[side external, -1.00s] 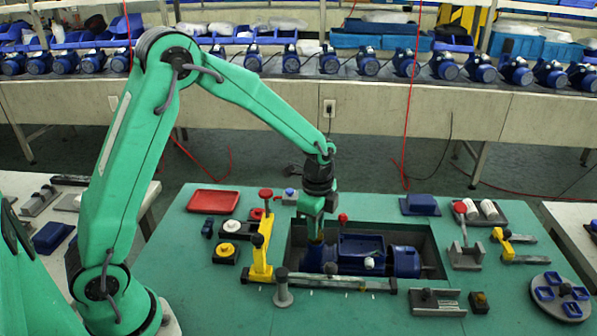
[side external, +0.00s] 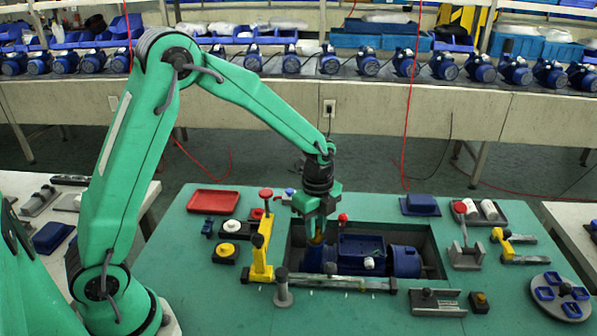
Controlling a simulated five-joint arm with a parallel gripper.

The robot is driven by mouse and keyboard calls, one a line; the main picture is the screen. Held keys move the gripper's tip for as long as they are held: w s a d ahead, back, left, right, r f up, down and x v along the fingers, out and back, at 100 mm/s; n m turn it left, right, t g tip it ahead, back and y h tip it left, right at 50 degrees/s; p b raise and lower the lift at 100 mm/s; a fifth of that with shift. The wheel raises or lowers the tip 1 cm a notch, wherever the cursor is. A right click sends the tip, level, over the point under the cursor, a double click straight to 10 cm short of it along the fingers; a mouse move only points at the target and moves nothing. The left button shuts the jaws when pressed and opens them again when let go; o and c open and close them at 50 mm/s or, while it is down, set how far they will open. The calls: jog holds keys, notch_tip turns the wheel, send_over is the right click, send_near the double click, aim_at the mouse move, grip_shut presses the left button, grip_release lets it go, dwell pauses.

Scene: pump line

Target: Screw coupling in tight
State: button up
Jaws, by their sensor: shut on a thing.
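A blue pump (side external: 360,252) lies in the rectangular recess of the green work table. My gripper (side external: 316,236) points straight down over the pump's left end. It is shut on the coupling (side external: 316,239), a small brass-coloured piece that shows only in part between the fingers. The coupling sits at the top of the pump's left end (side external: 318,260). Its threads and the port under it are hidden, so I cannot tell how deep it sits.
A yellow clamp (side external: 261,250) stands just left of the recess, close to my gripper. A red tray (side external: 213,200) lies back left. A round grey plate (side external: 560,296) with blue parts lies front right.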

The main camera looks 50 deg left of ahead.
jog(key=shift+m, duration=1.6)
jog(key=shift+m, duration=0.3)
jog(key=shift+m, duration=0.3)
jog(key=m, duration=0.4)
jog(key=shift+m, duration=0.9)
jog(key=m, duration=0.3)
jog(key=shift+f, duration=0.1)
jog(key=shift+m, duration=2)
